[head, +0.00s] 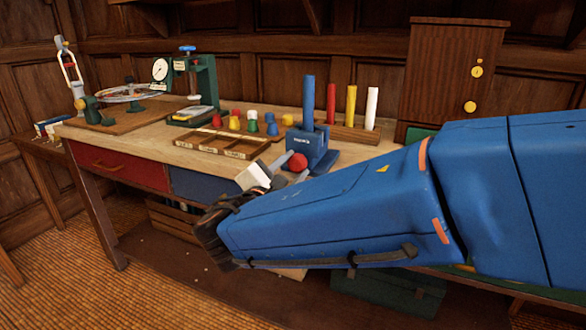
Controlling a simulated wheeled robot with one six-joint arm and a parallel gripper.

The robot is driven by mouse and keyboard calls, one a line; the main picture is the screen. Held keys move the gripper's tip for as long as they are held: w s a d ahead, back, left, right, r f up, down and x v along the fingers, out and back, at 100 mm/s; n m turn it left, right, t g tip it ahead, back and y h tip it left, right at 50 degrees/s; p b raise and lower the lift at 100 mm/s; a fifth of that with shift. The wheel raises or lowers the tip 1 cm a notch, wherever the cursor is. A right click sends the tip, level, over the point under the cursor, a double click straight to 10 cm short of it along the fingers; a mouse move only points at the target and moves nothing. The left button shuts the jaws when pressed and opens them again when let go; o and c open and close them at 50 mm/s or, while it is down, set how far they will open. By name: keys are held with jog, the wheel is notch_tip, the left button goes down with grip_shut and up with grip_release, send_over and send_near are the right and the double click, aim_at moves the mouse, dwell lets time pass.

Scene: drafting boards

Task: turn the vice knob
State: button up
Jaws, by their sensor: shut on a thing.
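The blue vice (318,150) stands near the front edge of the bench, with a blue rod (308,100) upright in it. Its round red knob (298,161) faces the front left. The fingers are shut on the knob. The knob's lower side is partly hidden by a finger.
A wooden tray (181,138) with compartments lies left of the vice, with several coloured pegs (252,125) behind it. Red, yellow and white rods (350,105) stand in a rack at the right. A green press (205,88) stands further back left.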

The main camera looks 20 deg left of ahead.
jog(key=n, duration=0.6)
jog(key=shift+a+f+n, duration=0.1)
jog(key=shift+n, duration=0.2)
jog(key=n, duration=1.2)
jog(key=shift+n, duration=0.3)
jog(key=n, duration=0.7)
jog(key=shift+f, duration=0.1)
jog(key=o, duration=1)
jog(key=shift+o, duration=0.2)
